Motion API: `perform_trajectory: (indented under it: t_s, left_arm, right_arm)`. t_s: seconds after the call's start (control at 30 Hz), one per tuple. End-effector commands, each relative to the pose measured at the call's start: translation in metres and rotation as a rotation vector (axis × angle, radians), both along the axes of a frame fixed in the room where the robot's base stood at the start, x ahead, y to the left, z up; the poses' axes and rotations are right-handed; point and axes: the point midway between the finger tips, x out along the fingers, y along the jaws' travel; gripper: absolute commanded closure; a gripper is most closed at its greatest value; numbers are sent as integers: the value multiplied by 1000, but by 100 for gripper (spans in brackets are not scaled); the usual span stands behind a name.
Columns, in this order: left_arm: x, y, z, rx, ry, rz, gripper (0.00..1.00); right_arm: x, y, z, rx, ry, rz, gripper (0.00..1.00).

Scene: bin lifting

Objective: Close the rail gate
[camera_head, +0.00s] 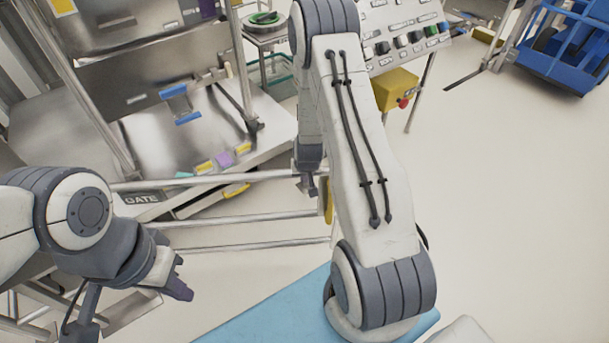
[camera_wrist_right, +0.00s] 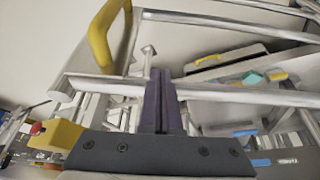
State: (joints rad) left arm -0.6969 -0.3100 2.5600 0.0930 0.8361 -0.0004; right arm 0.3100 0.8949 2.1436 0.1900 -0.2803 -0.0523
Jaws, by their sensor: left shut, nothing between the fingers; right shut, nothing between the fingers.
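The rail gate (camera_head: 240,216) is a set of parallel silver tubes in the middle of the head view, with a GATE label (camera_head: 141,198) at its left. A yellow handle (camera_head: 328,203) is at its right end, partly hidden by my right arm. The handle also shows large at upper left in the right wrist view (camera_wrist_right: 101,38). My right gripper (camera_head: 309,187) is shut and empty by the gate's right end. In the right wrist view its fingertips (camera_wrist_right: 160,80) overlap a rail; contact cannot be told. My left gripper (camera_head: 180,288) is shut and empty, in front of the gate.
A steel bench (camera_head: 160,140) with a blue-handled part and coloured blocks stands behind the gate. A control panel (camera_head: 410,35) and a yellow box with a red button (camera_head: 395,90) are at the back. A blue cart (camera_head: 565,45) is far right. The right floor is clear.

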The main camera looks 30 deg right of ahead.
Motion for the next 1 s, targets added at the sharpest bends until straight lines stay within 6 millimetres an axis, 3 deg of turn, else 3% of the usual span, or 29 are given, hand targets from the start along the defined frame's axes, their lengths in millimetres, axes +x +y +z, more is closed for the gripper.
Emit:
perform_trajectory:
  t_s: [0.63, 0.87, 1.0]
  left_arm:
    - [0, 0, -5, 0, 0, 0, 100]
    - [0, 0, -30, 0, 0, 0, 100]
    - [0, 0, -57, 0, 0, 0, 100]
  right_arm:
    - [16, -7, -4, 2, -1, 12, 100]
    - [61, -27, -11, 2, -7, 69, 100]
    - [97, -52, -14, -2, -7, 123, 100]
